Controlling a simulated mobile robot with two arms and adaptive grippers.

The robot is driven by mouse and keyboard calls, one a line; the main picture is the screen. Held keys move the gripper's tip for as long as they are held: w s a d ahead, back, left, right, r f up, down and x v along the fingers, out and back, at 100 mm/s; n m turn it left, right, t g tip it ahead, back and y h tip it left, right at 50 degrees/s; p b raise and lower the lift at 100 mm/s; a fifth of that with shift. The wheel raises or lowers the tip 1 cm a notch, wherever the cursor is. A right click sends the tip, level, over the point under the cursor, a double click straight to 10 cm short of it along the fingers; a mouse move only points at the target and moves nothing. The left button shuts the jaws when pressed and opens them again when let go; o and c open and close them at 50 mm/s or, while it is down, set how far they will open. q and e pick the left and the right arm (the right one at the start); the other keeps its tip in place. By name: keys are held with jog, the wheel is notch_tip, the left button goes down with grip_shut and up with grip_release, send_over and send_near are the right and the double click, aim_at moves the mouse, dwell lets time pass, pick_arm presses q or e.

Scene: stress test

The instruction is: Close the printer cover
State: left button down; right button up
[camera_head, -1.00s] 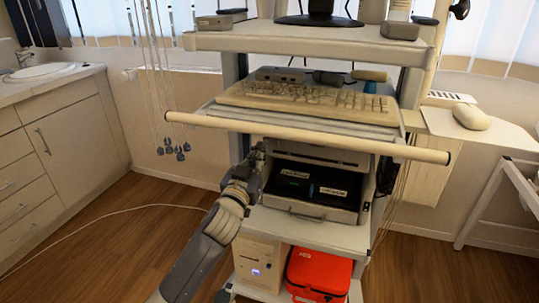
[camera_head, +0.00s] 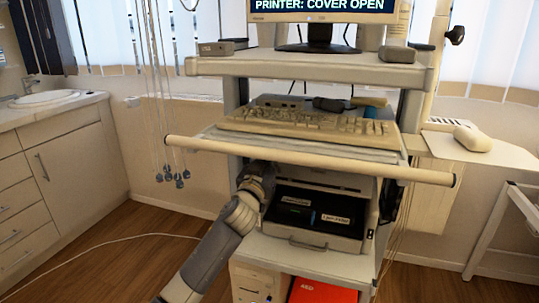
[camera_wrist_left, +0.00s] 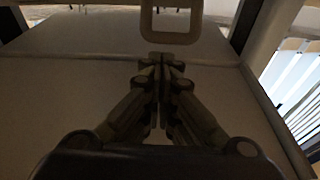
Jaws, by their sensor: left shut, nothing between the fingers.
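The printer (camera_head: 315,235) sits on the shelf below the keyboard. Its dark inside shows, with two labelled black parts, and a light upper part (camera_head: 318,178) is raised above it, partly hidden by the pale bar. The monitor (camera_head: 320,7) reads "PRINTER: COVER OPEN". My left gripper reaches in at the printer's upper left, its fingertips hidden in the head view. In the left wrist view the gripper (camera_wrist_left: 160,60) is shut and empty, in front of a pale panel (camera_wrist_left: 80,45) with a rectangular loop (camera_wrist_left: 173,20) beyond the tips. I cannot tell whether it touches. My right gripper is not in view.
A pale horizontal bar (camera_head: 310,160) crosses in front, just above my left wrist. The keyboard (camera_head: 305,127) is on the shelf over the printer. Hanging cords (camera_head: 160,100) are at the left.

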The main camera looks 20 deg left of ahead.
pick_arm(q)
jog(key=shift+s+a+f, duration=0.1)
jog(key=shift+s+f, duration=0.45)
jog(key=shift+f, duration=0.35)
jog(key=shift+f+b, duration=0.1)
jog(key=shift+b, duration=0.25)
